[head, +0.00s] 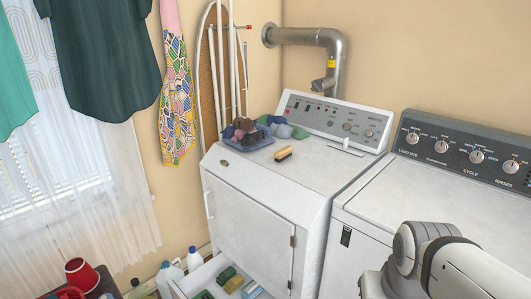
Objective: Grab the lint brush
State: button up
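A small brush (284,154) with a yellow-tan body and a dark side lies on the white top of the left machine (250,175), near the middle; it looks like the lint brush. Nothing touches it. A small white upright item on a flat base (345,144) stands to its right, by the control panel; I cannot tell what it is. Part of my arm shows at the lower right, in front of the right machine and well apart from the brush. My gripper is out of view.
A blue basket (247,144) of rolled cloth sits at the back left of that top. A control panel (335,120) rises behind. The right machine (440,190) stands alongside. Below, an open drawer (205,273) juts out, holding several sponge-like blocks; bottles (170,279) stand beside it.

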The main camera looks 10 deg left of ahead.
aim_at(281, 154)
jog(key=i, duration=1)
jog(key=u, duration=0.05)
